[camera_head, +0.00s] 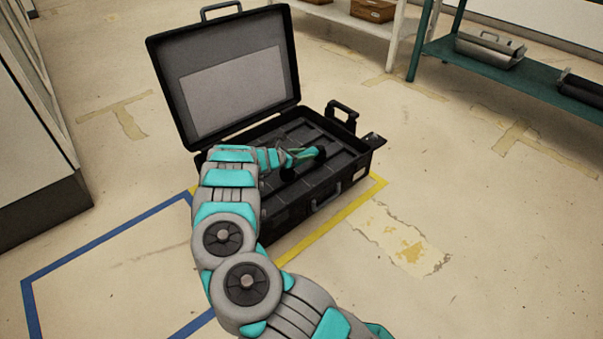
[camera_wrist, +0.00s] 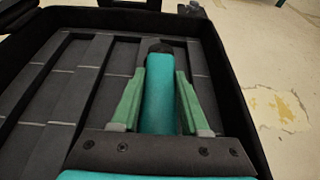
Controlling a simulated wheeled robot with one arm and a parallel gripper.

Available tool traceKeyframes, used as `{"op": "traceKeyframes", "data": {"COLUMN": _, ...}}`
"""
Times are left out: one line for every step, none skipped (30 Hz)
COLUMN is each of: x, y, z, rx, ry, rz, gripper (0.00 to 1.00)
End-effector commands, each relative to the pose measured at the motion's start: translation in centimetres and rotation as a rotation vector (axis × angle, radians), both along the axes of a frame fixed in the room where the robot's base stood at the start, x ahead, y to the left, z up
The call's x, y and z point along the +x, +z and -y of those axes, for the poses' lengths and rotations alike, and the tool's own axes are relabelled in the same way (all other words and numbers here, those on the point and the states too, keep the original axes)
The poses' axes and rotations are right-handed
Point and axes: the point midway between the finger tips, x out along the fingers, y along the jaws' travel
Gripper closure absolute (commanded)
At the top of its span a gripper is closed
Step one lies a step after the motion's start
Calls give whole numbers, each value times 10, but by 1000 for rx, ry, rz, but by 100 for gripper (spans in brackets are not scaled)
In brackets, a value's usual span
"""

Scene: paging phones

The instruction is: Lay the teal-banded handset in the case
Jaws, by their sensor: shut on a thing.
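The black case (camera_head: 340,190) stands open on the floor with its lid (camera_head: 225,75) raised at the back. Its grey inside is split into several long slots, also seen in the wrist view (camera_wrist: 75,55). My gripper (camera_head: 296,156) is over the case's inside, its green fingers on both sides of the teal-banded handset in the wrist view (camera_wrist: 162,85). The handset (camera_head: 309,156) has a broad teal middle and a black far end. It points away from my gripper, roughly along the slots. Its near end is hidden. I cannot tell whether it touches the slot floor.
The case wall (camera_wrist: 235,100) rises to the right of my gripper. Blue (camera_head: 110,236) and yellow (camera_head: 345,213) tape lines mark the floor. A teal shelf (camera_head: 540,78) at the right holds a metal tray (camera_head: 490,50). A grey cabinet (camera_head: 40,205) stands left. Floor right of the case is clear.

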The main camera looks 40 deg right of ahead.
Motion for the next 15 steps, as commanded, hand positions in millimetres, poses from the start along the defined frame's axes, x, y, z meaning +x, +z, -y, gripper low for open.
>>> {"op": "traceKeyframes", "data": {"x": -4, "y": 1, "z": -12, "rx": 6, "ry": 7, "rz": 1, "gripper": 100}}
{"op": "traceKeyframes", "data": {"x": -10, "y": 0, "z": -15, "rx": 8, "ry": 4, "rz": -1, "gripper": 100}}
{"op": "traceKeyframes", "data": {"x": -16, "y": -2, "z": -22, "rx": 8, "ry": 5, "rz": -3, "gripper": 100}}
{"op": "traceKeyframes", "data": {"x": -20, "y": -2, "z": -25, "rx": 7, "ry": 5, "rz": -2, "gripper": 100}}
{"op": "traceKeyframes", "data": {"x": -23, "y": -2, "z": -29, "rx": 5, "ry": 5, "rz": -2, "gripper": 100}}
{"op": "traceKeyframes", "data": {"x": -28, "y": -3, "z": -32, "rx": 4, "ry": 2, "rz": 0, "gripper": 100}}
{"op": "traceKeyframes", "data": {"x": -30, "y": -3, "z": -34, "rx": 4, "ry": 1, "rz": -1, "gripper": 100}}
{"op": "traceKeyframes", "data": {"x": -32, "y": -4, "z": -36, "rx": 4, "ry": 1, "rz": -1, "gripper": 100}}
{"op": "traceKeyframes", "data": {"x": -35, "y": -4, "z": -38, "rx": 4, "ry": 2, "rz": 0, "gripper": 100}}
{"op": "traceKeyframes", "data": {"x": -36, "y": -5, "z": -39, "rx": 4, "ry": 1, "rz": -1, "gripper": 100}}
{"op": "traceKeyframes", "data": {"x": -37, "y": -5, "z": -40, "rx": 4, "ry": 1, "rz": -1, "gripper": 100}}
{"op": "traceKeyframes", "data": {"x": -38, "y": -5, "z": -41, "rx": 3, "ry": 1, "rz": 0, "gripper": 100}}
{"op": "traceKeyframes", "data": {"x": -38, "y": -5, "z": -42, "rx": 2, "ry": 2, "rz": 1, "gripper": 100}}
{"op": "traceKeyframes", "data": {"x": -39, "y": -5, "z": -42, "rx": 2, "ry": 2, "rz": 1, "gripper": 100}}
{"op": "traceKeyframes", "data": {"x": -40, "y": -5, "z": -44, "rx": 2, "ry": 3, "rz": 1, "gripper": 100}}
